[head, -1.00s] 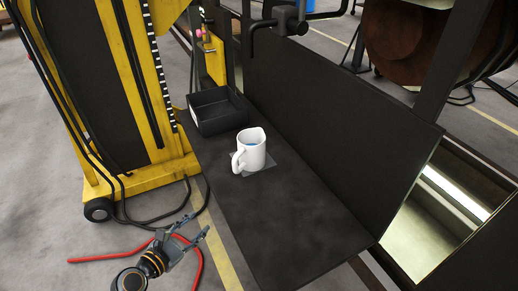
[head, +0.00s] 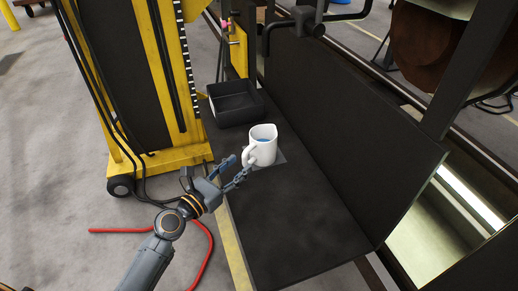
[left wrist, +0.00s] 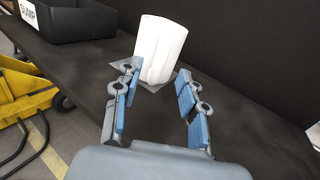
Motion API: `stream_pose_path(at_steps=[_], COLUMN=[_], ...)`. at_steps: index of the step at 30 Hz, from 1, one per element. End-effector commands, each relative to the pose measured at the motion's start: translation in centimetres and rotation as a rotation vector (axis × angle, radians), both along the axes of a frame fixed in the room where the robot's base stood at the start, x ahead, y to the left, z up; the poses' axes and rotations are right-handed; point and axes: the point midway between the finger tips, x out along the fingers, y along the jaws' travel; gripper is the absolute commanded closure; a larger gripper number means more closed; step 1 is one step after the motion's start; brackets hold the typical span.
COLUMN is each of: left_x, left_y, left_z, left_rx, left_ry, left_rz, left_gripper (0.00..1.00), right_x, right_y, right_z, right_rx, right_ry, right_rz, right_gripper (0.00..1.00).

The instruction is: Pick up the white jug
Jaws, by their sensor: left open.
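My left gripper (head: 235,172) is open and empty, close to the jug's handle side at the bench's left edge. In the left wrist view the two blue-padded fingers (left wrist: 158,103) are spread apart, with the jug ahead of the gap, slightly left. I cannot tell whether a fingertip touches the jug. My right gripper is not in view.
A black open bin (head: 235,103), labelled "SUMP" in the left wrist view, stands behind the jug. A dark upright panel (head: 340,135) borders the bench on the right. A yellow lifting column (head: 165,80) stands at left. The bench front (head: 290,230) is clear.

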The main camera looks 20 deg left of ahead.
Motion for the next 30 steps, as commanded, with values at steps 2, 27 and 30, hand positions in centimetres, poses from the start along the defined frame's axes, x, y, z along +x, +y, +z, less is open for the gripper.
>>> stream_pose_path(at_steps=[2,27,30], left_x=[1.1,4.4,4.4], left_y=[-0.4,-1.7,-1.7], left_z=[-0.3,-0.9,-0.8], left_rx=[-0.002,0.0,-0.001], left_ry=[-0.001,0.0,-0.002], left_rz=[0.0,0.0,0.001], left_gripper=[0.58,1.0,1.0], right_x=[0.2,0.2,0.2], right_y=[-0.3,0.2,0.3], right_z=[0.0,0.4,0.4], right_rx=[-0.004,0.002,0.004], right_ry=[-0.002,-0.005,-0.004], right_rz=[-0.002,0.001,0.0], right_gripper=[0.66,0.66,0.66])
